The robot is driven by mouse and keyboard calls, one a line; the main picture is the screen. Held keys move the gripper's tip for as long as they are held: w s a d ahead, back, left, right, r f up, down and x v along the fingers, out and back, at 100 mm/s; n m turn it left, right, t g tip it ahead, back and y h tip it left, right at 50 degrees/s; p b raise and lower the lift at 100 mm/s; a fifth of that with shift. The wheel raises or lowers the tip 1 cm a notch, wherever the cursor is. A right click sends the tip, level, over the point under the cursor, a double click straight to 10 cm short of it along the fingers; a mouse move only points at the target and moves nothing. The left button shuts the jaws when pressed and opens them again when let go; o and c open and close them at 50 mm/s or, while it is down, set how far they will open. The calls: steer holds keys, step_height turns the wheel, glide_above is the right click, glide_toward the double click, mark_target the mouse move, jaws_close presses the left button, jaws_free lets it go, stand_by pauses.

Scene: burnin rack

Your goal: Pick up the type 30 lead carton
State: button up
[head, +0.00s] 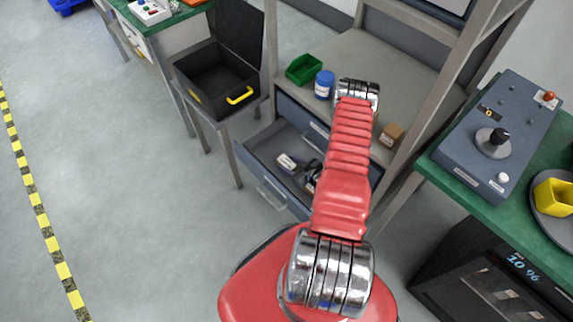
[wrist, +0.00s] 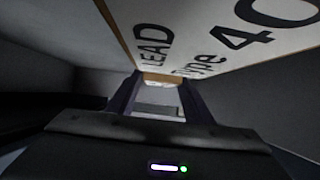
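In the wrist view a white-faced carton (wrist: 215,35) with an orange edge, printed "LEAD Type 40", fills the top, very close to the camera. My gripper (wrist: 158,98) shows below it with its two dark fingers apart and a gap between them. A small tan surface (wrist: 160,79) shows beyond the fingertips; I cannot tell what it belongs to. In the head view a small white and blue carton (head: 287,163) lies in the open drawer (head: 262,150); its print is too small to read. My arm hides part of the drawer. No type 30 label is readable.
On the bench above the drawer stand a green bin (head: 304,69), a blue jar (head: 324,84) and a brown box (head: 391,135). A black open case (head: 215,85) is at left. A control box (head: 500,125) sits on the green bench at right.

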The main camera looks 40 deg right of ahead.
mark_target(289, 165)
steer(key=c, duration=0.8)
steer(key=shift+o, duration=0.2)
steer(key=shift+r, duration=0.15)
step_height(289, 165, up, 18)
stand_by(0.4)
stand_by(0.5)
